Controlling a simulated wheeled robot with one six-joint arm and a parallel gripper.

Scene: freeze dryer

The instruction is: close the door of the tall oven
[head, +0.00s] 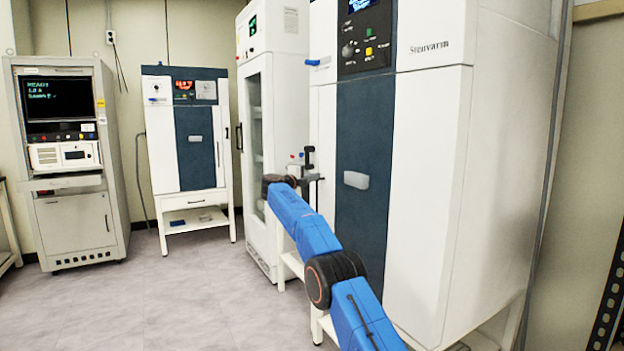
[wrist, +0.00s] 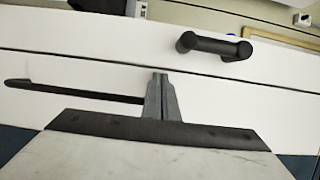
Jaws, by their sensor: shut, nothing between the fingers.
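The tall white oven (head: 430,150) stands at the right in the head view, with a dark blue centre strip and a control panel on top. Its front looks about flush with its body; I cannot tell whether the door is fully shut. My gripper (head: 314,179) is at the left edge of the oven's front, beside a black handle (head: 309,158). In the wrist view my gripper (wrist: 160,78) has its grey fingers together, empty, over white panels with a thin dark seam. A black handle (wrist: 215,45) shows above right of them. Contact with the panel cannot be told.
A narrow white cabinet with a glass door (head: 255,140) stands just left of the oven. A smaller blue and white oven (head: 195,150) and a grey instrument rack (head: 75,225) stand farther back left. The floor (head: 190,300) at the left front is clear.

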